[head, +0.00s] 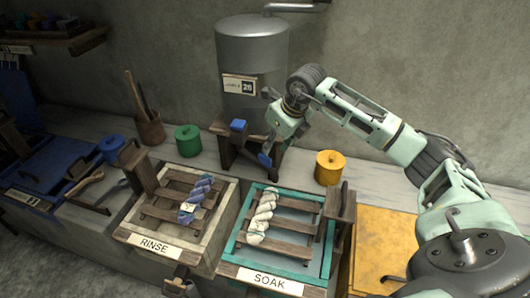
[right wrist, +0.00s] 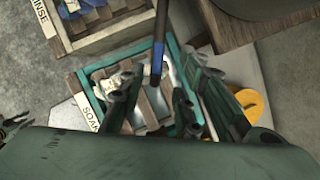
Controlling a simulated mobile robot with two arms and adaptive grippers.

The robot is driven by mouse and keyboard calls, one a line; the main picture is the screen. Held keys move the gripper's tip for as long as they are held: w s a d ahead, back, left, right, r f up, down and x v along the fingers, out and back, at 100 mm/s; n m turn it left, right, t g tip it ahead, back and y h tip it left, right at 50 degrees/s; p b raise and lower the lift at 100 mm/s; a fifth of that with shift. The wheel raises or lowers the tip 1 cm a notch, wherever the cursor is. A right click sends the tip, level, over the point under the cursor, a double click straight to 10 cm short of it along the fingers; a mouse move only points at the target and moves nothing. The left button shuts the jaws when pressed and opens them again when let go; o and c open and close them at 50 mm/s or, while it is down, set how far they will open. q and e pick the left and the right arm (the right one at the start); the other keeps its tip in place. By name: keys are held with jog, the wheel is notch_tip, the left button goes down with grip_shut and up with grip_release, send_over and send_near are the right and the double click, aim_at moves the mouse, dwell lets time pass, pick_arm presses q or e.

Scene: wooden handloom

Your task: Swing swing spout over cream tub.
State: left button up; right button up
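The cream tub (head: 222,222), labelled RINSE, has a pale frame and wooden slats with a blue-and-white yarn skein (head: 196,198) on them. A corner of it shows in the right wrist view (right wrist: 88,42). My right gripper (head: 269,150) is in front of the wooden stand below the grey tank, behind the teal SOAK tub.
The teal SOAK tub (head: 238,258) holds a cream skein (head: 262,218). A grey tank (head: 252,55) with a top pipe stands behind. Green (head: 187,140) and yellow (head: 329,167) canisters flank the wooden stand (head: 228,150). A blue tub (head: 45,170) is at left.

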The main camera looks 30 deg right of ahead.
aim_at(266, 157)
jog(key=p+x, duration=0.2)
jog(key=x, duration=0.5)
jog(key=shift+a, duration=0.1)
jog(key=shift+c, duration=0.5)
grip_shut()
